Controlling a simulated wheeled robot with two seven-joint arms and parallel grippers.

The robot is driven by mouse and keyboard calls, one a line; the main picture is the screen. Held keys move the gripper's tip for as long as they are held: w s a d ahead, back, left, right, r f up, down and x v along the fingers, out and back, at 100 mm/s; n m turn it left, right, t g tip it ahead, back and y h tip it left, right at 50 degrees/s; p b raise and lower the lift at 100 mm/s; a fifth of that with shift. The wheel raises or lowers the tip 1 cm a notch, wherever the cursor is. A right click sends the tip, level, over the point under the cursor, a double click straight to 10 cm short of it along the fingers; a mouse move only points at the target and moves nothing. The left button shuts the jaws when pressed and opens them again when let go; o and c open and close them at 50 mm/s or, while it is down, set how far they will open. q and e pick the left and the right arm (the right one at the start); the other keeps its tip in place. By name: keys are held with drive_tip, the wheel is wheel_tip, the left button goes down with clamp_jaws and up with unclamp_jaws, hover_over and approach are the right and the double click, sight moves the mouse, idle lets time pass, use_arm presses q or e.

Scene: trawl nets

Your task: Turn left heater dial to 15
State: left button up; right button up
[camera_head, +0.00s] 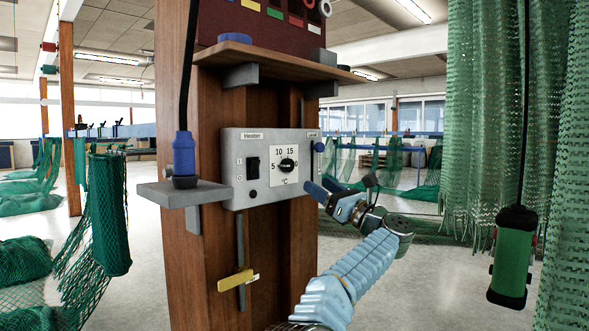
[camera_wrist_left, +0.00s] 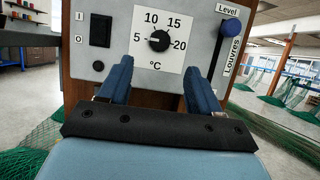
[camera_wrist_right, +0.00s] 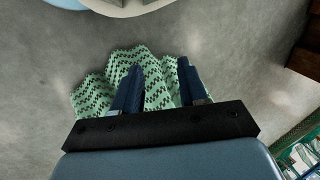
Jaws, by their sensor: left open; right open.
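The heater panel (camera_head: 240,190) is a grey box on a wooden post, with a black round dial (camera_head: 288,164) on a white plate marked 5, 10, 15 and 20. In the left wrist view the dial (camera_wrist_left: 159,41) has a pale mark on its left side, towards 5. My left gripper (camera_head: 321,187) is at the panel's lower right in the head view. In its wrist view the left gripper (camera_wrist_left: 159,68) is open and empty, its fingers just below the dial, apart from it. My right gripper (camera_wrist_right: 160,70) is open and empty above the floor.
A black rocker switch (camera_wrist_left: 101,30) is left of the dial and a blue-knobbed Level/Louvres lever (camera_wrist_left: 231,26) right of it. A small shelf (camera_head: 185,192) juts out at left. A green hanging pendant (camera_head: 511,255) and green nets (camera_head: 500,110) hang at right.

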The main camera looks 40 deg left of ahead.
sight(290, 166)
use_arm(q)
drive_tip(key=p+x, duration=0.5)
drive_tip(key=x, duration=0.5)
drive_tip(key=shift+r, duration=0.2)
drive_tip(key=shift+a, duration=0.25)
use_arm(e)
wheel_tip(290, 166, up, 6)
drive_tip(key=a, duration=0.1)
drive_tip(key=shift+s+a, duration=0.35)
drive_tip(key=shift+s, duration=0.05)
use_arm(q)
drive_tip(key=shift+c, duration=0.5)
use_arm(e)
drive_tip(key=shift+f, duration=0.1)
use_arm(q)
drive_tip(key=c, duration=0.9)
use_arm(e)
drive_tip(key=shift+f, duration=0.1)
use_arm(q)
drive_tip(key=shift+f+m, duration=0.1)
drive_tip(key=shift+m, duration=0.2)
use_arm(e)
drive_tip(key=shift+f, duration=0.1)
